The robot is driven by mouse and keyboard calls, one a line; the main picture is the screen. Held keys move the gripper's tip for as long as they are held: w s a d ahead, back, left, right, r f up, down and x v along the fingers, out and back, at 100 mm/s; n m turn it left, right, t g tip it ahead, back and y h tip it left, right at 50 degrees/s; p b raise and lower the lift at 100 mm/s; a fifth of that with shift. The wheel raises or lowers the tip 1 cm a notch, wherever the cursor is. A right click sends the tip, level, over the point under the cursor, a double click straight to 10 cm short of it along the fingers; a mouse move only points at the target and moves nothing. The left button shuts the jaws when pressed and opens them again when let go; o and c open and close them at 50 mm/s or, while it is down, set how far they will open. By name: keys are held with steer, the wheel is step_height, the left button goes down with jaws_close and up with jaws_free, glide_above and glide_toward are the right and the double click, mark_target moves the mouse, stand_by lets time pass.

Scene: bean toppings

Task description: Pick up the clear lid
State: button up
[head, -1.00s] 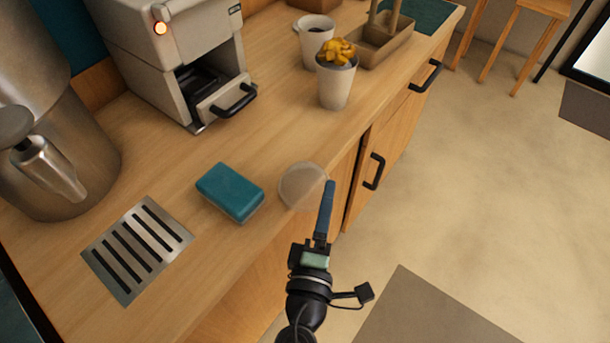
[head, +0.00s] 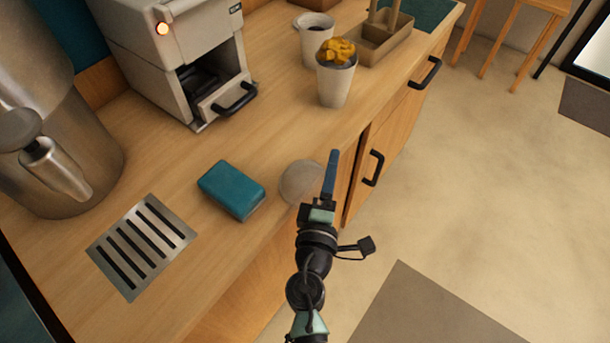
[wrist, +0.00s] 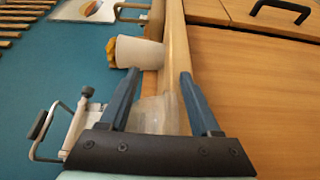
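The clear lid (head: 297,182) is a round, see-through disc on the wooden counter near its front edge, right of a teal block. My gripper (head: 333,158) is at the counter's front edge, just right of the lid, with part of it overlapping the lid in the head view. The wrist view shows my gripper (wrist: 159,74) open, its two blue fingers spread apart. A pale see-through shape between them, seemingly the lid (wrist: 157,115), shows there at the counter edge. I cannot tell whether the fingers touch it.
The teal block (head: 231,188) lies close left of the lid. A slotted metal grate (head: 141,247), steel container (head: 60,150) and grey machine (head: 170,60) stand further left. A white cup with yellow topping (head: 335,85) stands behind. Open floor lies right of the cabinets.

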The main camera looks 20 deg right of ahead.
jaws_close()
steer(key=shift+r, duration=0.1)
stand_by(0.3)
